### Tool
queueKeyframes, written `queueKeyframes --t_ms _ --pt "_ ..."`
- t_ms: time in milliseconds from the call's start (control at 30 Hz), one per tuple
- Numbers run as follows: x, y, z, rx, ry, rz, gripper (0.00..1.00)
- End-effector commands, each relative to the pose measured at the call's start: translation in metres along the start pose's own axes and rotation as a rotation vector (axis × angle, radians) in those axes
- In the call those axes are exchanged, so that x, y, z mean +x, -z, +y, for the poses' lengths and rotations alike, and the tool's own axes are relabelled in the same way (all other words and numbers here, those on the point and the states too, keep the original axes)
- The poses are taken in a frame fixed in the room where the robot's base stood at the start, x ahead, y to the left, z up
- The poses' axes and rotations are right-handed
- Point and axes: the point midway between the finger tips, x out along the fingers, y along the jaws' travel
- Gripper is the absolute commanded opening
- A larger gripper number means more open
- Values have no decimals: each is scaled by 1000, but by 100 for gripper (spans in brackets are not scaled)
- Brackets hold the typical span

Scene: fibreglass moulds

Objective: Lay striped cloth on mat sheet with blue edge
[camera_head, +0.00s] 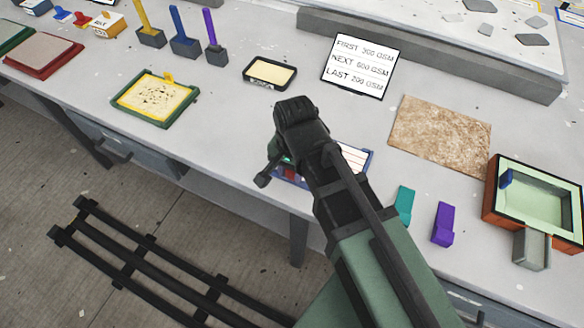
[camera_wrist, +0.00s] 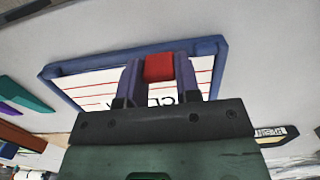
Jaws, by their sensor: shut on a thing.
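In the wrist view my gripper (camera_wrist: 159,70) is shut on a small red block (camera_wrist: 159,67), with one finger on each side of it.
A card with writing (camera_head: 361,66) stands behind, with a brown sheet (camera_head: 440,135) to its right. Teal (camera_head: 404,206) and purple (camera_head: 443,224) blocks and an orange-sided box (camera_head: 491,190) are at right.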

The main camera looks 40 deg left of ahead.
Motion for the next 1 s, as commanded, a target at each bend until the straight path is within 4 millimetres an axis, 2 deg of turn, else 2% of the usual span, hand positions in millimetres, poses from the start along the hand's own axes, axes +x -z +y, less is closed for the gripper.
queueKeyframes --t_ms 233,267,433,767,867,1000 --pt "-1 0 0 0 0 0 0" --pt "-1 0 0 0 0 0 34" --pt "0 0 0 0 0 0 60" --pt "-5 0 0 0 0 0 60" --pt "-18 0 0 0 0 0 60" --pt "-50 -1 0 0 0 0 60"
